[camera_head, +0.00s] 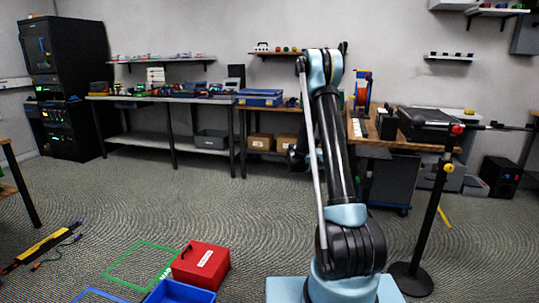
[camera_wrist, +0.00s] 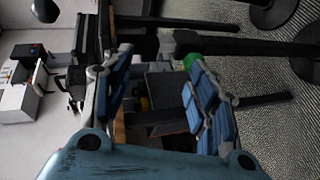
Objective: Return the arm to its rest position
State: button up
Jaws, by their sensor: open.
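My gripper (camera_wrist: 155,95) shows in the wrist view with its two blue-padded fingers spread apart. It is open and nothing sits between the fingers. In that view the room appears turned on its side, with a bench and the carpet behind the fingers. In the head view my arm rises from its base at the lower right, bends at the top and reaches away from the camera. The gripper itself is mostly hidden behind the arm there.
A black stand (camera_head: 432,215) with a crossbar is right of my arm. A wooden bench (camera_head: 376,126) stands behind it. On the carpet at the lower left are a red box (camera_head: 200,264), a blue bin (camera_head: 180,292) and a green outline (camera_head: 140,262).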

jog(key=s+a+r+y, duration=0.2)
jog(key=s+r+y, duration=0.25)
jog(key=s, duration=0.65)
jog(key=s+a+r+y, duration=0.25)
jog(key=s+r, duration=0.25)
jog(key=s, duration=0.7)
jog(key=s+a+f+y, duration=0.2)
jog(key=s+a, duration=0.1)
jog(key=s, duration=0.5)
jog(key=s+a+f+y, duration=0.3)
jog(key=s+a, duration=0.1)
jog(key=s, duration=0.4)
jog(key=s+a+f+y, duration=0.2)
jog(key=s+a, duration=0.2)
jog(key=s, duration=0.4)
jog(key=shift+a+f, duration=0.2)
jog(key=shift+f, duration=0.2)
jog(key=shift+s, duration=0.1)
